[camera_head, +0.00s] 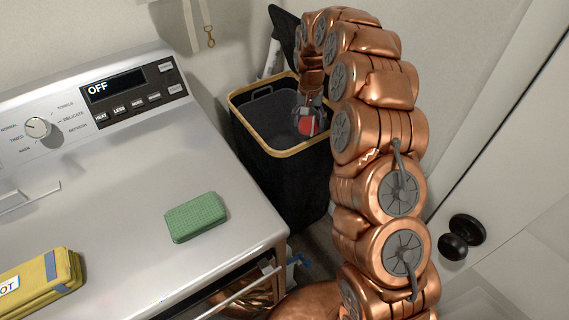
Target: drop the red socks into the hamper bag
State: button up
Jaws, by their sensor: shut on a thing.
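The red socks (307,125) show as a small red patch with some white, at the end of my arm. My gripper (308,112) points down and is shut on the red socks, over the open mouth of the hamper bag. The hamper bag (272,165) is black with a tan rim and stands on the floor right of the washer. Its inside is grey and looks empty where I can see it. My arm hides the right part of the rim. The fingertips are small and partly hidden, and I cannot tell how far below the rim the socks hang.
The washer (130,205) fills the left side, with a green sponge (196,217) and a yellow case (38,283) on top. Its control panel (134,88) reads OFF. A white door with a black knob (462,237) stands at the right. A strap with a clip (210,38) hangs on the wall.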

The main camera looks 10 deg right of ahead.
aim_at(307, 119)
jog(key=w+f, duration=0.1)
jog(key=w+f+m+b, duration=0.1)
jog(key=w, duration=0.1)
jog(key=w+d+f+m, duration=0.1)
jog(key=w+f, duration=0.1)
jog(key=shift+w+d+b, duration=0.1)
jog(key=shift+w+b, duration=0.05)
jog(key=shift+b, duration=0.2)
jog(key=w+f+m+b, duration=0.2)
jog(key=f+b, duration=0.3)
jog(key=f, duration=0.4)
jog(key=w+f+m+b, duration=0.2)
jog(key=w+f+b, duration=0.2)
jog(key=f, duration=0.5)
jog(key=w+a+f+m+b, duration=0.1)
jog(key=w+f+m+b, duration=0.2)
jog(key=f+b, duration=0.4)
notch_tip(307, 119, down, 3)
jog(key=shift+r, duration=0.2)
jog(key=shift+f+b, duration=0.3)
jog(key=shift+f, duration=0.8)
jog(key=shift+f, duration=0.4)
jog(key=o, duration=1.2)
jog(key=shift+o, duration=0.2)
